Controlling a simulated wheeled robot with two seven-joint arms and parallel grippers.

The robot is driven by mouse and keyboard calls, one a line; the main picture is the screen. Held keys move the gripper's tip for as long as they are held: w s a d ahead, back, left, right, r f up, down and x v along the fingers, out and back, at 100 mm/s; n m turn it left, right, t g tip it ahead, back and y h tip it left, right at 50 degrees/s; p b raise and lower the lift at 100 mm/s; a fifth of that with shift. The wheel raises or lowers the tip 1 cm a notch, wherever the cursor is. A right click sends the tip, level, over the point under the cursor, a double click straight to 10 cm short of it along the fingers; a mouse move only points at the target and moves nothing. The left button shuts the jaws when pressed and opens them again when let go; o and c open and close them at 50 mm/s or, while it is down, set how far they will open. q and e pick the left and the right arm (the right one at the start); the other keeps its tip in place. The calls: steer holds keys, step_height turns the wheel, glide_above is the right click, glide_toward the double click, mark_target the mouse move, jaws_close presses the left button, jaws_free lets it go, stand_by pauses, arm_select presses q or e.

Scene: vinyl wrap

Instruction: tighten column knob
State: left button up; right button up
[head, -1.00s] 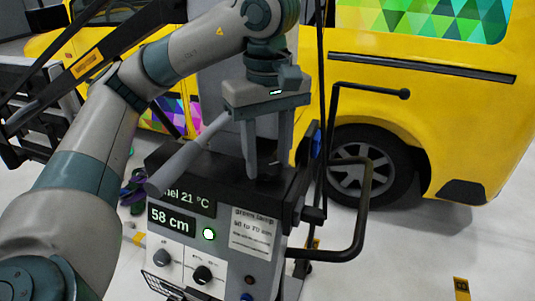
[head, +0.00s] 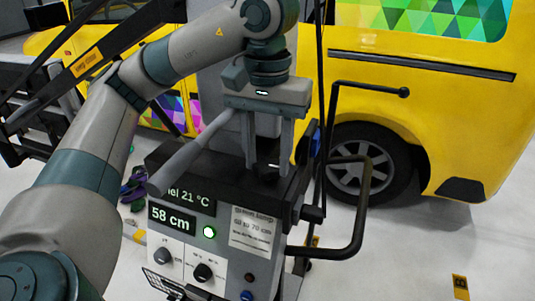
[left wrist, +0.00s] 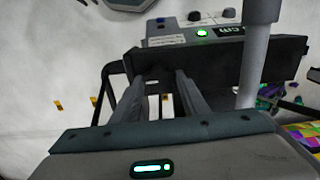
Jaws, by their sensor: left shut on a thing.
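My left gripper (head: 267,168) points down at the top of the black control box, its two long fingers closed around the dark column knob (head: 268,171). The fingers hide most of the knob. In the left wrist view the fingers (left wrist: 166,80) reach to the box's dark top, and the knob between them cannot be made out clearly. The control box (head: 240,235) shows "58 cm" and a temperature of 21 °C, with a lit green lamp (head: 209,232) beside a printed label. My right gripper is not in view.
A grey slanted handle bar (head: 190,155) stands close left of the fingers. A black bent handle (head: 360,225) sticks out right of the box. Two dials (head: 202,272) are on its front. A yellow van (head: 430,110) stands behind. The floor to the right is mostly clear.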

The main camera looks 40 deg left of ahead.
mark_target(268, 164)
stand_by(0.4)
arm_select(q)
steer(key=o, duration=1.1)
steer(key=shift+c, duration=0.2)
steer(key=shift+r, duration=0.15)
steer(key=shift+r, duration=0.85)
step_height(268, 164, up, 16)
steer(key=p, duration=0.2)
steer(key=shift+f+p, duration=0.25)
steer(key=shift+p, duration=0.1)
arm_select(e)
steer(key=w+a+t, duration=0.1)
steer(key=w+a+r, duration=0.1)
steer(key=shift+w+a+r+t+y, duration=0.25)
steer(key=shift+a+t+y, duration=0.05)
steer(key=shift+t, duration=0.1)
